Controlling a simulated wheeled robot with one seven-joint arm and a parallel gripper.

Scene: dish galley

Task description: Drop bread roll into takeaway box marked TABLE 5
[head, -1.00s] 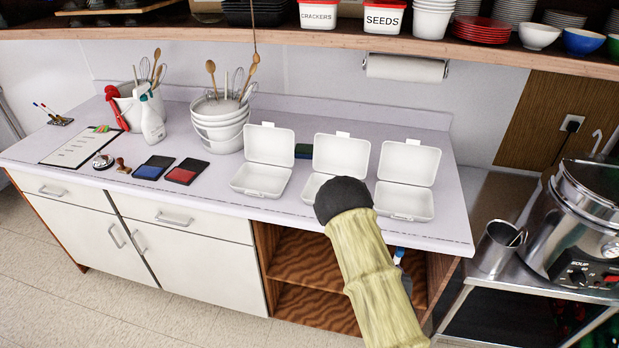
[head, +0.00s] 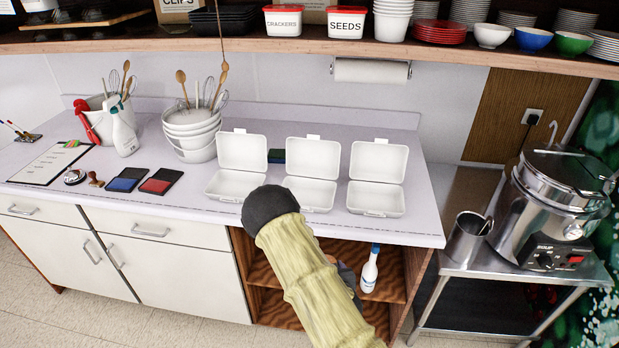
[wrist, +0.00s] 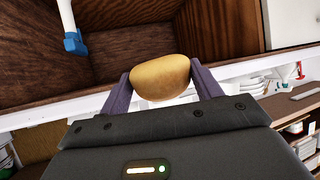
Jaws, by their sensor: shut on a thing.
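In the wrist view my gripper (wrist: 160,90) is shut on a tan, rounded bread roll (wrist: 160,76), held between its two fingers. The roll is near the open cupboard under the counter. Three white takeaway boxes stand open side by side on the counter: a left box (head: 242,153), a middle box (head: 313,158) and a right box (head: 378,162). No marking is readable on any of them, so I cannot tell which is TABLE 5. In the head view my arm hides the roll and most of the gripper, and its elbow overlaps the left box's front edge.
A spray bottle (head: 369,272) stands in the open cupboard (head: 263,278) below the boxes. A steel pot (head: 563,215) stands at right. A shelf (head: 450,56) overhangs the back.

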